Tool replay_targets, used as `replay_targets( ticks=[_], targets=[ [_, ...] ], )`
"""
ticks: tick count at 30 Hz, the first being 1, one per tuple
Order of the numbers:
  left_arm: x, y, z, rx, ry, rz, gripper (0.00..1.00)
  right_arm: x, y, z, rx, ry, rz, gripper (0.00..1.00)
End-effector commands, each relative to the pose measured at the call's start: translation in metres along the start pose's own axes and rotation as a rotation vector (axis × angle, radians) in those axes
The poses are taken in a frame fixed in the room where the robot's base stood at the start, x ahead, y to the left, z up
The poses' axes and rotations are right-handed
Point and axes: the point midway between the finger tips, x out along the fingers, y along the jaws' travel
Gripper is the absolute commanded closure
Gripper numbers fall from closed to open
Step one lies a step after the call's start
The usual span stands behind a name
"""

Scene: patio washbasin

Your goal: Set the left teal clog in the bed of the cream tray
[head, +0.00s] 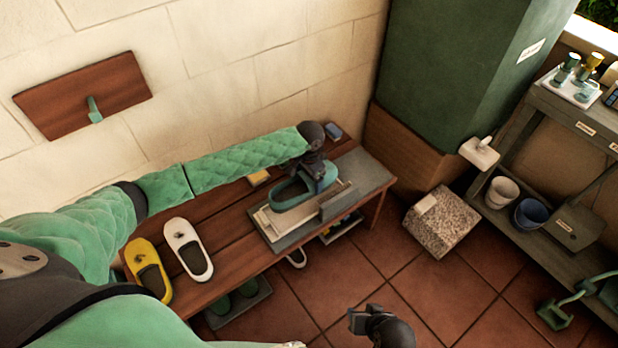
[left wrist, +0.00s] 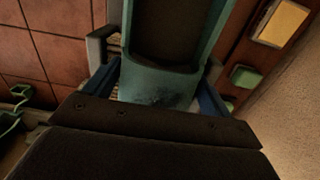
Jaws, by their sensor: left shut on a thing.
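The teal clog (head: 288,199) is in the jaws of my left gripper (head: 318,176), at the right part of the bench. In the left wrist view the clog (left wrist: 160,85) lies between the two blue fingers, one on each side. The cream tray (head: 268,223) is directly under the clog, which hides much of its bed. I cannot tell whether the clog's sole touches the tray or hangs just above it. My right gripper (head: 358,320) is low in front of the bench, apart from everything, and its opening is unclear.
A yellow clog (head: 143,254) and a white clog (head: 181,236) stand on the left of the wooden bench (head: 226,215). A yellow block (head: 258,178) lies behind the tray. A speckled stone block (head: 440,222) and a grey shelf (head: 545,105) are at the right. Floor in front is mostly clear.

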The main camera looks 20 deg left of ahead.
Motion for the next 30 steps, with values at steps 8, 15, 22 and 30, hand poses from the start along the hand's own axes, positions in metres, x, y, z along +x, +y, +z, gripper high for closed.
replay_targets(
  ticks=[8,15,22,30],
  targets=[
    [0.012,0.0,0.0,0.0,0.0,0.001,0.45,0.01,0.001,0.006,0.001,0.001,0.0,0.64],
    [0.028,0.0,0.0,-0.001,0.0,0.001,0.45,0.005,0.001,0.001,0.0,0.007,0.0,0.64],
    [0.043,0.0,0.0,0.0,-0.001,0.0,0.45,0.003,0.001,-0.004,-0.002,0.02,0.0,0.64],
    [0.059,0.001,-0.001,0.0,0.0,0.001,0.45,0.011,0.003,0.0,-0.002,0.018,0.002,0.64]
  ],
)
